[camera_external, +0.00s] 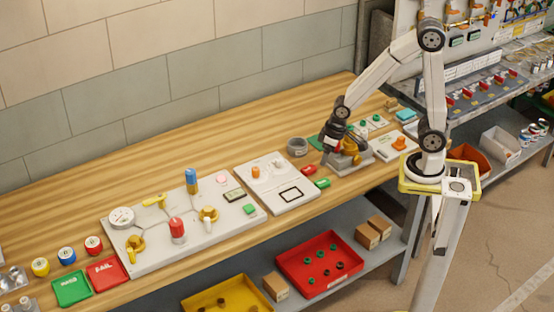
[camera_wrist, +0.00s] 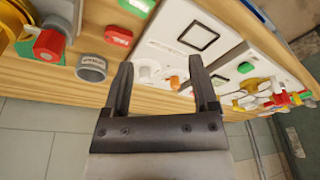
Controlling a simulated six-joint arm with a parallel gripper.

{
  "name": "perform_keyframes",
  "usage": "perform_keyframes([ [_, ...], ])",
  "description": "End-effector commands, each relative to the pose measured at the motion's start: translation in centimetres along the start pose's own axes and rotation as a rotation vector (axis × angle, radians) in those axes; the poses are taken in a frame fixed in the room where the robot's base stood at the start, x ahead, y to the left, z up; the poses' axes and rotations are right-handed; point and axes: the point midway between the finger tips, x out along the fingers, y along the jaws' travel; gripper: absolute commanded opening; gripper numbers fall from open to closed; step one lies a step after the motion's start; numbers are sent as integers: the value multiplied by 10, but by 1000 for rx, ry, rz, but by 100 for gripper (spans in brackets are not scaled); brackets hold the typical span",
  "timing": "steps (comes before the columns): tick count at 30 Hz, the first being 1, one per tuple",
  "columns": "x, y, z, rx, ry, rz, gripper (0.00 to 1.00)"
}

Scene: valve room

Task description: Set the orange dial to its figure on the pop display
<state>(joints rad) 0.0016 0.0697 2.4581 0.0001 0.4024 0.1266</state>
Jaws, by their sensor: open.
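A small orange dial (camera_external: 255,172) stands on a white panel (camera_external: 270,203) that also bears a black square outline (camera_external: 291,194). In the wrist view the orange dial (camera_wrist: 174,83) shows between my open fingers, beyond them and apart from them as far as I can tell. My gripper (camera_external: 327,151) is tilted down above the bench, to the right of this panel; it also shows in the wrist view (camera_wrist: 160,67), empty. Another orange knob (camera_external: 399,143) sits on a white plate further right. I cannot tell which thing is the pop display, and no figure is readable.
A larger board (camera_external: 150,262) with valves and upright knobs is left. Bare wood runs along the back wall.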

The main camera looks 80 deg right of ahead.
Motion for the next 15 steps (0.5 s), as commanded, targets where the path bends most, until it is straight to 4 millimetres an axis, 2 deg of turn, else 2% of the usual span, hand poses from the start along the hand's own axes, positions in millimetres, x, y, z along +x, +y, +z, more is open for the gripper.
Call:
perform_keyframes([
  [15,27,-11,-119,613,-92,44,76],
])
